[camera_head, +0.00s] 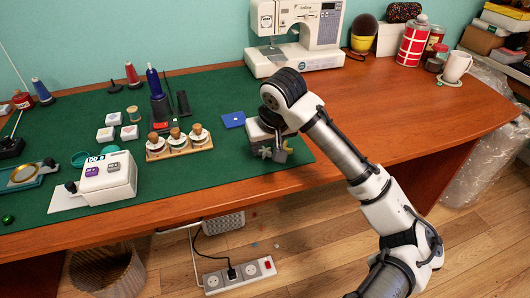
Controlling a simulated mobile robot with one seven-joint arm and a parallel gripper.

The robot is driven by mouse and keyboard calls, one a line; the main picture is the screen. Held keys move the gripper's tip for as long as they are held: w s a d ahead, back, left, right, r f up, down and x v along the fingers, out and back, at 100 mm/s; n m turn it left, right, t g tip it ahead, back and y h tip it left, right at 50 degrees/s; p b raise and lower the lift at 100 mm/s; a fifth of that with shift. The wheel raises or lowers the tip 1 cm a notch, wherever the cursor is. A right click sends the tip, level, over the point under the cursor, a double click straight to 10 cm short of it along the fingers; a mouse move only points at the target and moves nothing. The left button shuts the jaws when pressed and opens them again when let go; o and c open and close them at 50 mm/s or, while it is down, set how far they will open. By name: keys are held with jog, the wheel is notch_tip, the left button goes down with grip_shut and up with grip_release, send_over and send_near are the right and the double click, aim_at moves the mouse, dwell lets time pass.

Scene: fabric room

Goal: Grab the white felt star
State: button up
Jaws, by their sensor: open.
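I cannot make out a white felt star in this view; it may be hidden behind my gripper or too small to tell. My gripper (276,154) is open and points down over the right front part of the green mat (225,165), near the table's front edge. Its body covers the mat right under it. A small yellow-green shape shows at the fingertips, and I cannot tell what it is. A flat blue square (233,120) lies on the mat just left of my gripper.
A wooden rack with several corked jars (178,143) stands left of my gripper. A white box (107,178) sits further left. A sewing machine (297,40) stands behind. A white mug (455,66) is at the far right. The brown tabletop (400,105) right of my arm is clear.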

jog(key=shift+w+f, duration=0.25)
jog(key=shift+f, duration=0.35)
jog(key=c, duration=0.7)
jog(key=shift+c, duration=0.3)
jog(key=shift+r, duration=0.1)
